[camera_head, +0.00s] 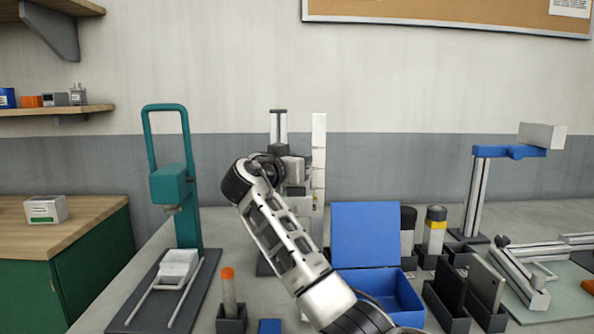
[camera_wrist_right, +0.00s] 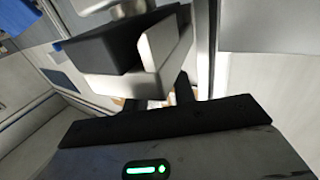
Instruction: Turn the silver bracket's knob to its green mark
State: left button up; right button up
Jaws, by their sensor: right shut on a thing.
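The silver bracket (camera_head: 297,166) is on an upright stand at the centre of the head view, partly covered by my right arm. In the right wrist view, a black-and-silver block (camera_wrist_right: 125,75) fills the space before my right gripper (camera_wrist_right: 155,98). The gripper's dark fingers reach in behind this block and their tips are hidden. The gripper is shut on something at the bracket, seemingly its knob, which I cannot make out. No green mark on the bracket is visible. My left gripper is not in view.
A teal press (camera_head: 172,185) stands left. A tall white scale (camera_head: 318,150) stands right beside the bracket. An open blue box (camera_head: 365,235), a yellow-topped canister (camera_head: 435,232) and black holders sit right. A blue-armed stand (camera_head: 478,195) is farther right.

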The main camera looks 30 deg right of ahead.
jog(key=shift+m+g+h+b, duration=0.5)
jog(key=shift+m+g, duration=0.5)
jog(key=shift+g, duration=0.5)
jog(key=o, duration=1)
jog(key=b+v, duration=0.2)
jog(key=v, duration=1.4)
jog(key=shift+w, duration=0.15)
jog(key=shift+f, duration=0.1)
